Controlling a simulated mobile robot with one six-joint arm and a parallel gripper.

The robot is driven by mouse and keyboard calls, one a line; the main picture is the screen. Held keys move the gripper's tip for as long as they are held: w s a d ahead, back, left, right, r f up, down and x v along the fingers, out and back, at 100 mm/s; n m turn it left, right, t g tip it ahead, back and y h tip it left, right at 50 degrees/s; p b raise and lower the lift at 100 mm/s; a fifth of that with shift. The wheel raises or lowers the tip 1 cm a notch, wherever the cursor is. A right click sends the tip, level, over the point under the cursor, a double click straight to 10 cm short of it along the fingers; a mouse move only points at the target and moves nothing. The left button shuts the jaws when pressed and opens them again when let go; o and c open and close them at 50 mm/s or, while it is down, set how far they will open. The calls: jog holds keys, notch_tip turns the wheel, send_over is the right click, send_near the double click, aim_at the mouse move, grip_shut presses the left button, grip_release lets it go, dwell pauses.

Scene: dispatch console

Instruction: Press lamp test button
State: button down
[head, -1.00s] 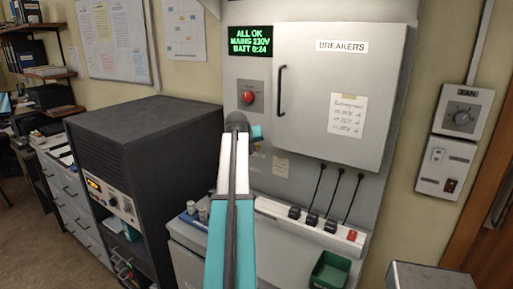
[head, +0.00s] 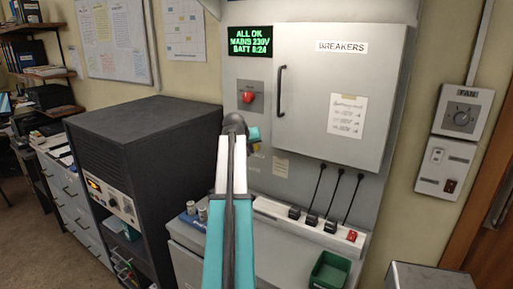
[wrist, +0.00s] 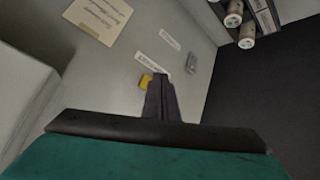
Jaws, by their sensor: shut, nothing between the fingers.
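A small yellow piece (wrist: 145,82), possibly the lamp test button, is on the grey panel in the wrist view. It is just left of the tip of my gripper (wrist: 162,78). The dark fingers are shut and empty, and partly cover that spot. I cannot tell whether they touch the panel. White labels (wrist: 156,62) near it are too blurred to read. In the head view my arm stands in front of the panel and hides the fingers; a small yellow patch (head: 258,147) shows just right of it.
The breakers cabinet (head: 335,95) with a black handle is to the right. A power strip (head: 320,228) with plugs and a green bin (head: 329,270) are below. A black rack (head: 150,150) stands left.

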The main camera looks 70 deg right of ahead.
jog(key=shift+a, duration=0.15)
jog(key=shift+w+a+p, duration=0.1)
jog(key=shift+w+a, duration=0.1)
jog(key=shift+a, duration=0.6)
jog(key=shift+w+a+p, duration=0.1)
jog(key=shift+w+a, duration=0.15)
jog(key=shift+a, duration=0.5)
jog(key=shift+w+a+p, duration=0.1)
jog(key=shift+w+a, duration=0.1)
jog(key=shift+a, duration=0.6)
dwell(5.5)
